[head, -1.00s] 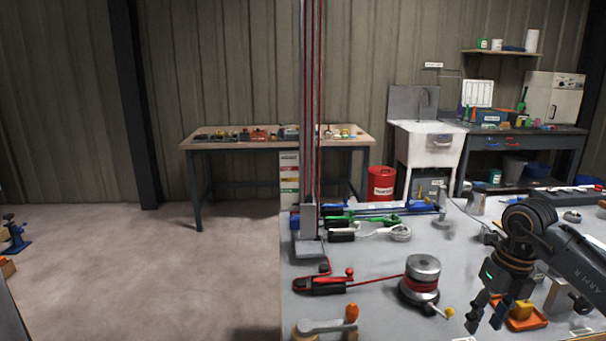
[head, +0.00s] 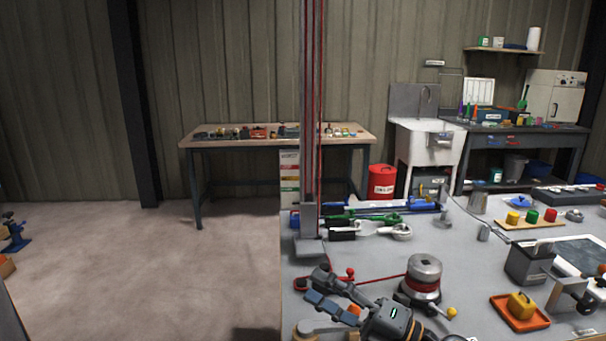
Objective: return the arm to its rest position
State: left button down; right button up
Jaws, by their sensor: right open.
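My right gripper (head: 317,285) is low in the head view, over the front left part of the grey bench (head: 470,265). Its two fingers point left and are spread apart. I see nothing held between them. My left gripper is not in view.
A winch drum (head: 424,275) with red line stands right of the gripper. An orange tray (head: 519,313) with a yellow block is farther right. A tall mast (head: 312,120) rises at the bench's left edge.

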jog(key=w+d+f+m+t+h, duration=0.25)
jog(key=d+m+t+h, duration=0.75)
jog(key=m, duration=0.7)
jog(key=s+d+f+m+g+h, duration=0.3)
jog(key=d+f+m+h, duration=0.15)
jog(key=f, duration=0.35)
jog(key=s+d+f+m+g+h, duration=0.2)
jog(key=s+d+f+m+h, duration=0.1)
jog(key=f+m+h, duration=0.3)
jog(key=s+f+m+g+y, duration=0.1)
jog(key=s+f+g, duration=0.55)
jog(key=s, duration=0.45)
jog(key=s+f+m+g+y, duration=0.1)
jog(key=s+f+g, duration=0.4)
jog(key=s+f, duration=0.45)
jog(key=s+f+g, duration=0.1)
jog(key=s+f, duration=0.1)
jog(key=f, duration=1.1)
jog(key=s+f, duration=0.2)
jog(key=f, duration=1.1)
jog(key=s+d+f+g, duration=0.1)
jog(key=s+d+f, duration=0.1)
jog(key=s+f, duration=1.2)
jog(key=shift+s+d+f, duration=0.3)
jog(key=shift+s+f, duration=0.05)
jog(key=shift+s, duration=0.75)
